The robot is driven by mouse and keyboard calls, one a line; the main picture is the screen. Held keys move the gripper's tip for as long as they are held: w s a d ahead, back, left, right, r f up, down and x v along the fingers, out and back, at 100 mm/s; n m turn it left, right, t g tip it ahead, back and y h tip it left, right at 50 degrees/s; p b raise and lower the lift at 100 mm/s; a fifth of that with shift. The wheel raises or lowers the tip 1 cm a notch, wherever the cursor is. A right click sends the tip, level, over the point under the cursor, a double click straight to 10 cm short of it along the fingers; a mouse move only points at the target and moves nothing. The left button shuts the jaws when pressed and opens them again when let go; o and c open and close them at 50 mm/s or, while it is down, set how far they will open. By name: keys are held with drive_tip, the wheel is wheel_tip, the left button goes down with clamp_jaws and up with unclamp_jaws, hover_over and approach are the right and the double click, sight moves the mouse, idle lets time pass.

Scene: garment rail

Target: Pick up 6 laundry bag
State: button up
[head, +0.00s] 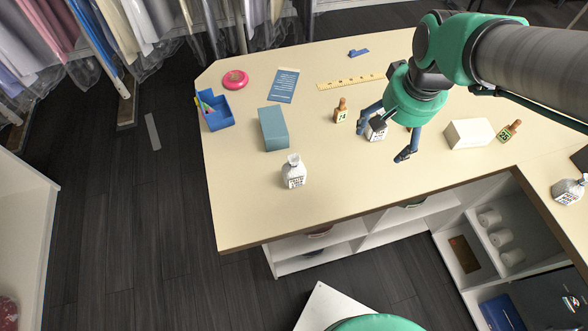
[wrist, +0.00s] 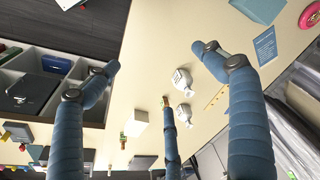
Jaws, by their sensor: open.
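Three white, tied-neck laundry bags with printed labels show in the head view. One bag (head: 294,173) stands alone near the front edge of the desk. Another bag (head: 376,128) stands below my gripper (head: 384,145) and is partly covered by it. A third bag (head: 570,190) stands at the far right. I cannot read the bags' numbers. My gripper's fingers are spread and hold nothing. In the wrist view, a white bag (wrist: 182,79) and a second white one (wrist: 184,113) lie between the fingers, apart from them; I cannot match them surely to the head view.
Small numbered wooden-topped items, 24 (head: 341,112) and 25 (head: 510,131), stand on the desk. A white box (head: 469,133), teal box (head: 273,128), blue pen tray (head: 215,112), pink ring (head: 235,79) and ruler (head: 350,82) are also there. The desk's front left is clear.

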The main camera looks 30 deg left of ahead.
drive_tip(key=a+f+n+g+p, duration=0.1)
drive_tip(key=a+f, duration=0.4)
drive_tip(key=a, duration=0.5)
drive_tip(key=n+g+h+p, duration=0.1)
drive_tip(key=n+p, duration=0.1)
hover_over(294, 169)
drive_tip(key=w, duration=0.1)
drive_tip(key=f, duration=0.9)
drive_tip(key=shift+a, duration=0.2)
drive_tip(key=shift+f+b, duration=0.35)
drive_tip(key=shift+f, duration=3.95)
drive_tip(key=shift+f, duration=0.15)
drive_tip(key=shift+a+f, duration=0.1)
drive_tip(key=shift+f, duration=2.3)
